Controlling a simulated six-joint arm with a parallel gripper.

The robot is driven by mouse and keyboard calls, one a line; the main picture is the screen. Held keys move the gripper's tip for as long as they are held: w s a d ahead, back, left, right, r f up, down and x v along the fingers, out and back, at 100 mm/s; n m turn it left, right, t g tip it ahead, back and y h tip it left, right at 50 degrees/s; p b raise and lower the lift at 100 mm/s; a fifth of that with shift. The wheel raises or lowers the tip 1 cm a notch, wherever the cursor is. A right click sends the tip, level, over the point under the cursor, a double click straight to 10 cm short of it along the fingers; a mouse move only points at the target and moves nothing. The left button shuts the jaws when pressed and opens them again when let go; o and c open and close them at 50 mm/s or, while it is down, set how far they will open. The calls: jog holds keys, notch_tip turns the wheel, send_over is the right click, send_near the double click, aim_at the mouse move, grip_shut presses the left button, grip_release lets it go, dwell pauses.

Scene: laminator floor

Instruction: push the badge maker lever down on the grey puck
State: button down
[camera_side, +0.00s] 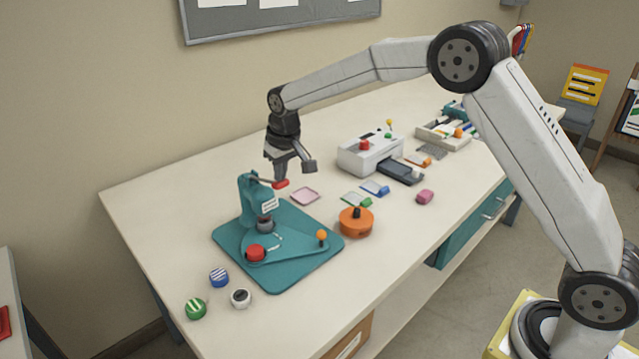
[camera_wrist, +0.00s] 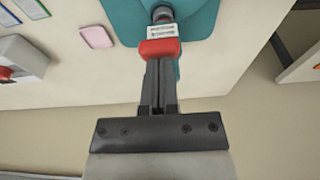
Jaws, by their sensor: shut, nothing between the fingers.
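The teal badge maker (camera_side: 253,203) stands on a teal base plate (camera_side: 300,268) on the table. Its lever sticks out to the right near the top and ends in a red grip (camera_side: 281,184). The lever is raised. A grey puck (camera_side: 266,226) sits under the press head, partly hidden by it. My gripper (camera_side: 281,177) is shut and empty, pointing down just above the red grip; I cannot tell whether they touch. In the wrist view, the red grip (camera_wrist: 160,48) lies right at the tips of my gripper (camera_wrist: 158,62).
A red piece (camera_side: 256,252) and an orange knob (camera_side: 321,235) are on the base plate. An orange round device (camera_side: 356,221), a pink tray (camera_side: 305,196) and a white laminator (camera_side: 368,155) stand to the right. Several round pieces lie at front left, including a green one (camera_side: 196,308).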

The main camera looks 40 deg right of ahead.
aim_at(283, 188)
jog(key=shift+f, duration=3.4)
jog(key=shift+r, duration=5.6)
jog(key=s+d+f, duration=0.1)
jog(key=s+f, duration=0.2)
jog(key=s, duration=0.7)
jog(key=s+d+f, duration=0.1)
jog(key=s+f, duration=0.1)
jog(key=s, duration=0.8)
jog(key=s+d+f, duration=0.2)
jog(key=s+f, duration=0.1)
jog(key=s, duration=0.7)
jog(key=shift+f, duration=0.3)
